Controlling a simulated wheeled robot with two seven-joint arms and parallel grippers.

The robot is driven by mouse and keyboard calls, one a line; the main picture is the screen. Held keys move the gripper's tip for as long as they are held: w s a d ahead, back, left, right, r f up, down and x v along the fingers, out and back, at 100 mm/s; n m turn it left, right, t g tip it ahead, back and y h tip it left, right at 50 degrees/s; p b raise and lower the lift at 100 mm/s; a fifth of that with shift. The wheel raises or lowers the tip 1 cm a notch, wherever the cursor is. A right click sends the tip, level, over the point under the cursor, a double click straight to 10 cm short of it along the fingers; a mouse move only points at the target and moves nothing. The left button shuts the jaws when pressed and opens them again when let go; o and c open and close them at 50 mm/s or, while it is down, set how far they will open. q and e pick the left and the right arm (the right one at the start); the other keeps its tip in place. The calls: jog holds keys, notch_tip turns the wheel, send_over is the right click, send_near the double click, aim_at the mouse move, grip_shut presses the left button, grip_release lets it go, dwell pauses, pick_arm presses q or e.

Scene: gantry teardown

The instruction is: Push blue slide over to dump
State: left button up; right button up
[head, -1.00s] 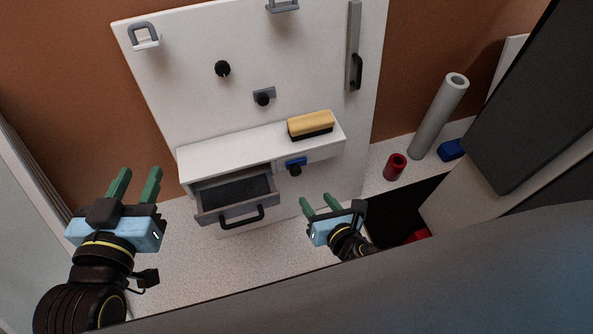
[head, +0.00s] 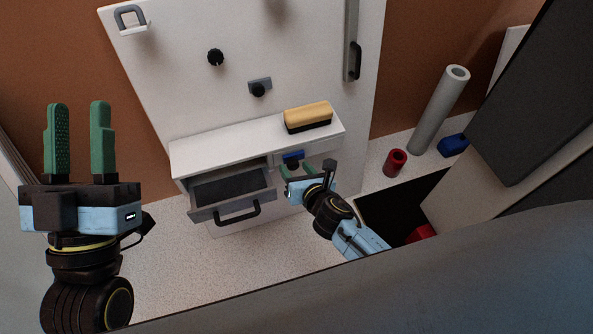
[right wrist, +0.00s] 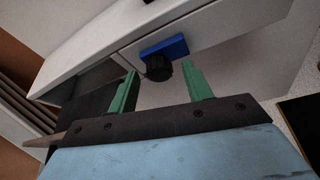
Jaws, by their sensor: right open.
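The blue slide (head: 292,157) is a small blue block with a dark round knob on the front face of the white shelf unit, right of the open drawer. It also shows in the right wrist view (right wrist: 165,47), with its black knob (right wrist: 159,68) below it. My right gripper (head: 297,172) is open just in front of the slide and partly covers the knob in the head view. In the right wrist view its green fingers (right wrist: 162,88) are apart, with the knob beyond and between them; I cannot tell if they touch it. My left gripper (head: 78,140) is open and empty at the left.
The grey drawer (head: 236,197) stands open left of the slide. A yellow-topped eraser (head: 308,116) lies on the white shelf (head: 225,148). A red cup (head: 395,163), a grey tube (head: 440,112) and a blue block (head: 453,145) stand at the right.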

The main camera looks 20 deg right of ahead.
aim_at(303, 158)
jog(key=shift+w, duration=0.1)
jog(key=shift+c, duration=0.4)
grip_shut()
jog(key=shift+d, duration=0.35)
jog(key=d+p, duration=0.1)
jog(key=d, duration=0.2)
pick_arm(q)
jog(key=shift+w+f+g, duration=0.45)
jog(key=shift+f+g, duration=0.1)
jog(key=shift+g, duration=0.25)
pick_arm(e)
jog(key=shift+w+d, duration=0.1)
jog(key=shift+d, duration=0.35)
jog(key=shift+c, duration=0.4)
grip_release()
pick_arm(q)
jog(key=shift+d, duration=0.15)
pick_arm(e)
jog(key=shift+o, duration=0.8)
